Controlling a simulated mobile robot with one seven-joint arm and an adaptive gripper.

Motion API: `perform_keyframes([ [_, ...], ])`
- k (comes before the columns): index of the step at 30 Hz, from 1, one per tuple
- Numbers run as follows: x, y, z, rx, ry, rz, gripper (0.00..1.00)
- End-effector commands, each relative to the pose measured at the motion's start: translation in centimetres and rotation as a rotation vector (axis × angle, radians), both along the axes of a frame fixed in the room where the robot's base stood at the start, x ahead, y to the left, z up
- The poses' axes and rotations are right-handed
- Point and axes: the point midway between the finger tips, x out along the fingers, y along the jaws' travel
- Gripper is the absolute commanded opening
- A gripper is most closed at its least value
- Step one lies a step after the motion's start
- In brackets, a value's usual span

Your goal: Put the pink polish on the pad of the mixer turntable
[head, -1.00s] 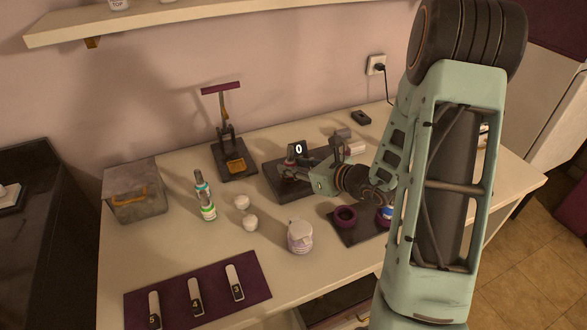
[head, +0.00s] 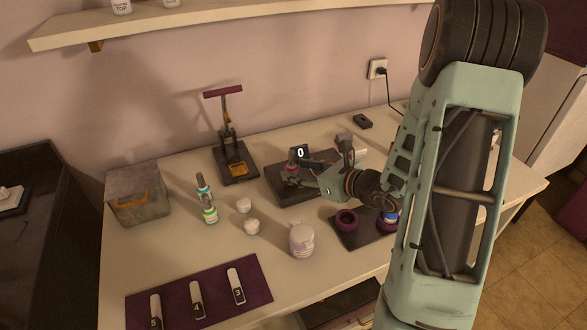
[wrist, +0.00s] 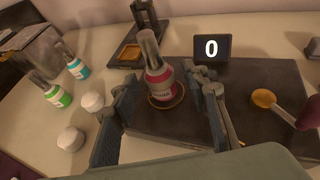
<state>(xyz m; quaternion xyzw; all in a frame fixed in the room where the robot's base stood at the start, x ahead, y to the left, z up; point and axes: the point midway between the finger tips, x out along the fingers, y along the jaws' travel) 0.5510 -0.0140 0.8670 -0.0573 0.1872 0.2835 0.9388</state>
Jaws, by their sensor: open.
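The pink polish (wrist: 160,84), a bottle with a grey cap, stands inside a gold ring on the pad (wrist: 180,98) of the dark mixer turntable (wrist: 262,75). In the head view the polish (head: 292,168) is small and partly hidden by my gripper (head: 300,183). In the wrist view my gripper (wrist: 163,100) is open, with one finger on each side of the bottle. A gap shows between the bottle and each finger there. The bottle looks upright on the pad, leaning only with the camera's slant.
A display (head: 300,153) reading 0 stands at the turntable's back. Green and blue-labelled bottles (head: 209,214), white jars (head: 252,227) and a larger jar (head: 303,240) stand to the left and front. A dark stand (head: 234,172) is behind. Numbered swatches lie on a purple mat (head: 260,292).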

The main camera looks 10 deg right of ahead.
Motion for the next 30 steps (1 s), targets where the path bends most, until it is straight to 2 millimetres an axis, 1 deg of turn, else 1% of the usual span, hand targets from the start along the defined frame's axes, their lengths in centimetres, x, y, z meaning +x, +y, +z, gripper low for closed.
perform_keyframes([
  [1, -0.9, -0.8, 0.6, 0.0, -0.001, -0.006, 0.42],
  [6, -3.9, -2.7, 2.1, 0.0, -0.001, -0.005, 0.42],
  [9, -5.4, -3.6, 2.8, 0.0, -0.001, -0.004, 0.42],
  [13, -6.7, -4.5, 3.4, -0.001, -0.001, -0.003, 0.42],
  [18, -7.5, -4.9, 3.7, 0.001, -0.001, 0.001, 0.42],
  [30, -7.5, -4.9, 3.7, 0.001, -0.001, 0.001, 0.42],
])
